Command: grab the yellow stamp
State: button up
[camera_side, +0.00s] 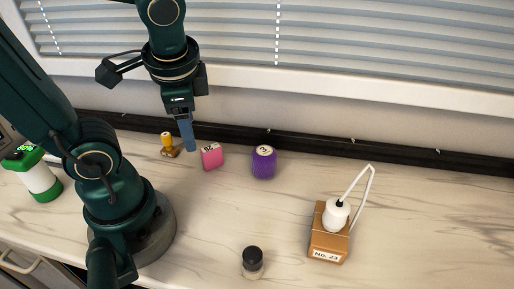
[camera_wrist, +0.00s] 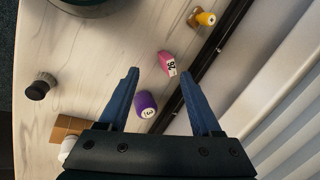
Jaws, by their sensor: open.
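The yellow stamp (camera_side: 168,142) stands on the marble counter near the back edge, with a yellow handle on a brown base. In the wrist view the yellow stamp (camera_wrist: 206,18) is at the top, beyond the fingertips and up from the pink block. My gripper (camera_side: 187,137) is above the back of the counter, just right of the stamp in the side view. In the wrist view my gripper (camera_wrist: 160,73) shows two blue fingers spread apart with nothing held between them. The stamp is apart from the fingers.
A pink block (camera_side: 211,156) and a purple cylinder (camera_side: 263,162) stand right of the stamp. A dark rail (camera_side: 330,149) and window blinds run behind.

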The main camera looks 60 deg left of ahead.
jog(key=w+a+f+m+g+y, duration=0.25)
jog(key=a+m+g+y, duration=0.2)
jog(key=a, duration=0.25)
jog(key=m+g+y, duration=0.3)
jog(key=y, duration=0.1)
send_near(168, 136)
jog(key=a, duration=0.3)
jog(key=shift+s+f+h, duration=0.15)
jog(key=shift+s+h, duration=0.1)
jog(key=shift+s, duration=0.05)
jog(key=shift+s+a+f+m+g, duration=0.1)
jog(key=shift+s+f+m+g, duration=0.2)
jog(key=shift+f, duration=0.2)
jog(key=shift+x, duration=2.45)
jog(key=shift+c, duration=0.2)
grip_shut()
